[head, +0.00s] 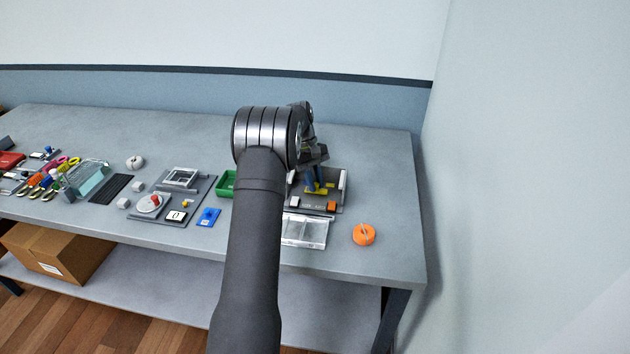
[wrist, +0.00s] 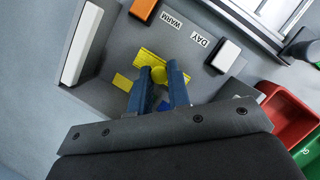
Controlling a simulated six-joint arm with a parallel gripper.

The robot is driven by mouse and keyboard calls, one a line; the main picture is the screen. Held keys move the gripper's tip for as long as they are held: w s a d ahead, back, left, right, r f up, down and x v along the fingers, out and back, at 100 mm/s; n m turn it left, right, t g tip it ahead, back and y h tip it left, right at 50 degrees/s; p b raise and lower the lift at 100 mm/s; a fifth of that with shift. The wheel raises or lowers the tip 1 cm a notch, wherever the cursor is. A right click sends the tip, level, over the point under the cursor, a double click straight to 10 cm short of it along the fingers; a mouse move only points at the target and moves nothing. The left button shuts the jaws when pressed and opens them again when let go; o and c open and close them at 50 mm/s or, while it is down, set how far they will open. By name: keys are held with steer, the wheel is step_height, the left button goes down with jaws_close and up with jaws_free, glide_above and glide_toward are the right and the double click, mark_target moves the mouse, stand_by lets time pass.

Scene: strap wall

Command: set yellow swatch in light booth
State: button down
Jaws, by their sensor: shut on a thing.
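The yellow swatch (wrist: 148,58) is a flat plate with a round knob. My gripper (wrist: 159,76) is shut on the knob, with one blue finger on each side; it also shows in the head view (head: 313,181). The swatch is over the floor of the grey light booth (wrist: 118,52), between the booth's walls. I cannot tell if it touches the floor. In the head view the booth (head: 343,197) stands at the right of the table, and the swatch (head: 322,190) shows as a yellow patch. Another yellow patch (wrist: 122,82) lies left of my fingers. My fingers hide part of the swatch.
The booth's front has an orange button (wrist: 143,9), a white button (wrist: 223,56) and WARM and DAY labels. A white panel (wrist: 82,43) lines one side. A green bin (head: 226,184), a clear tray (head: 305,230), a blue swatch (head: 208,217) and an orange disc (head: 364,234) are nearby.

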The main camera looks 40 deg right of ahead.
steer(key=shift+f, duration=0.2)
stand_by(0.6)
steer(key=c, duration=0.9)
jaws_free()
steer(key=shift+r, duration=3)
